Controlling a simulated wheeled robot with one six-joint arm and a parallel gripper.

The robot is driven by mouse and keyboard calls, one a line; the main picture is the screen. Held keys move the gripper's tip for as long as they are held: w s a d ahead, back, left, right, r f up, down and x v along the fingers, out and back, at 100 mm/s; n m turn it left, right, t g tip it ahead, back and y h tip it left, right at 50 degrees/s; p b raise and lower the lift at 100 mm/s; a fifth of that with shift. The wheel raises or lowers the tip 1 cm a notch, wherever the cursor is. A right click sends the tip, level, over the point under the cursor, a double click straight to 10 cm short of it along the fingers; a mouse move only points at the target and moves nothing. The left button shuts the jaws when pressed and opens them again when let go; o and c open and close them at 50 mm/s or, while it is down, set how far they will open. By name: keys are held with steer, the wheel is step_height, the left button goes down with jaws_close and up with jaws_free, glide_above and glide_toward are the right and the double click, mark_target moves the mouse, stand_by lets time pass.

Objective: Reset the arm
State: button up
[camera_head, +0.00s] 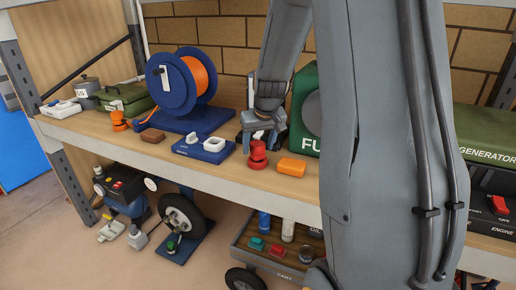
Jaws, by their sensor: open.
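My arm fills the right-centre of the view, a large grey link in front and a slimmer part reaching down behind it. My gripper (257,143) is at the end of that part, low over the shelf, between the blue block and the green can. It looks open, with its fingers pointing down. A small pale patch shows between the fingers; I cannot tell what it is. A red knob-like piece (258,156) stands just in front of the gripper. I cannot tell whether they touch.
On the wooden shelf (110,133) stand a blue reel with orange cable (172,82), a blue block with white parts (204,149), an orange block (291,167) and a green can (304,125). A cart (270,262) and a wheel (180,215) are below.

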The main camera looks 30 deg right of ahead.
steer(key=b+v, duration=0.1)
steer(key=v, duration=0.5)
steer(key=shift+r, duration=0.3)
steer(key=shift+s, duration=0.1)
steer(key=s+a+f+n+g, duration=0.1)
steer(key=s+a+f, duration=0.4)
steer(key=s+a, duration=0.3)
steer(key=s+a+f+n+g, duration=0.1)
steer(key=s+a+f+g, duration=0.1)
steer(key=s+a+f, duration=0.3)
steer(key=s+a, duration=0.3)
steer(key=s, duration=0.3)
steer(key=shift+s+a+y+b, duration=0.25)
steer(key=shift+a+y+b, duration=0.05)
steer(key=shift+a+y, duration=0.1)
steer(key=shift+f, duration=0.1)
